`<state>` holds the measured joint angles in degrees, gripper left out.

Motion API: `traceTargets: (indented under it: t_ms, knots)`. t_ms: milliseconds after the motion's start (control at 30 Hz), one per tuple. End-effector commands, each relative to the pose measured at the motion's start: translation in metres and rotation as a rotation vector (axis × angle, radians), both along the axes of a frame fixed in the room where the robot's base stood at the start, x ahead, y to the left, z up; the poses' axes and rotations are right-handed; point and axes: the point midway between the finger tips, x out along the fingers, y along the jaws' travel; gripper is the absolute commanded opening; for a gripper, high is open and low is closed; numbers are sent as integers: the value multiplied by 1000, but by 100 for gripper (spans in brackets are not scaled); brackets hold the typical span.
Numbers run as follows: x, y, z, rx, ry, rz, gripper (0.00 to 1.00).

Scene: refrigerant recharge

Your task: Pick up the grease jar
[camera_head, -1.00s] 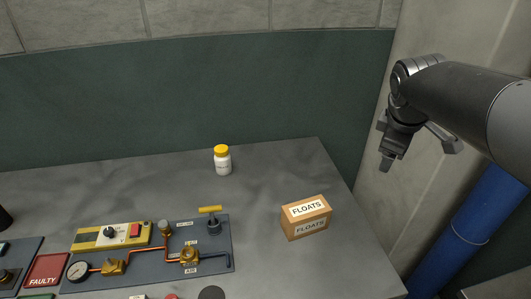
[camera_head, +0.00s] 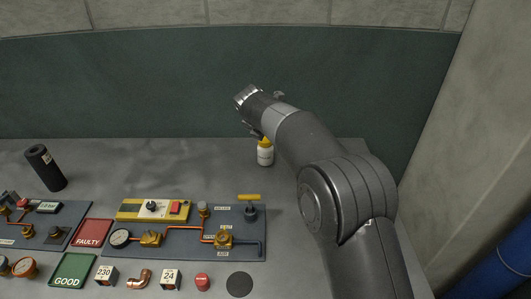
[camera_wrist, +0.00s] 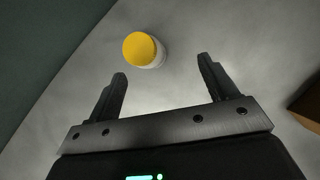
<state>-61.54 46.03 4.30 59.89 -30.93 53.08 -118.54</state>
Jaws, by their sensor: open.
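The likely grease jar (camera_head: 265,155) is a small white jar with a yellow lid, upright on the grey bench towards the back. My arm covers part of it in the head view. In the wrist view the jar (camera_wrist: 146,51) shows from above, just beyond the fingertips and nearer the left finger. My gripper (camera_wrist: 162,68) is open with nothing between its fingers. In the head view my gripper is mostly hidden behind my wrist, beside the jar.
A cardboard box (camera_wrist: 308,105) shows at the right edge of the wrist view. A pipe panel with gauge and valves (camera_head: 190,240), a red FAULTY tile (camera_head: 93,232), a green GOOD tile (camera_head: 73,269) and a black cylinder (camera_head: 45,167) occupy the bench front and left.

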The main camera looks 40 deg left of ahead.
Motion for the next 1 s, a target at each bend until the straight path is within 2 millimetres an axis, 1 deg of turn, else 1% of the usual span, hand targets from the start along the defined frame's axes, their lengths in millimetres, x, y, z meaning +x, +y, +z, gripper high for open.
traceTargets:
  t_ms: [33,100,200,400,500,667,1000]
  knots:
    - [-7,10,-8,-15,-7,36,78]
    - [-12,19,-13,-30,-17,70,78]
    - [-13,24,-22,-42,-22,90,78]
    - [3,31,-48,-41,-22,91,78]
    - [9,33,-58,-42,-22,90,78]
    - [14,35,-64,-39,-23,89,78]
    - [34,46,-96,-40,-22,89,78]
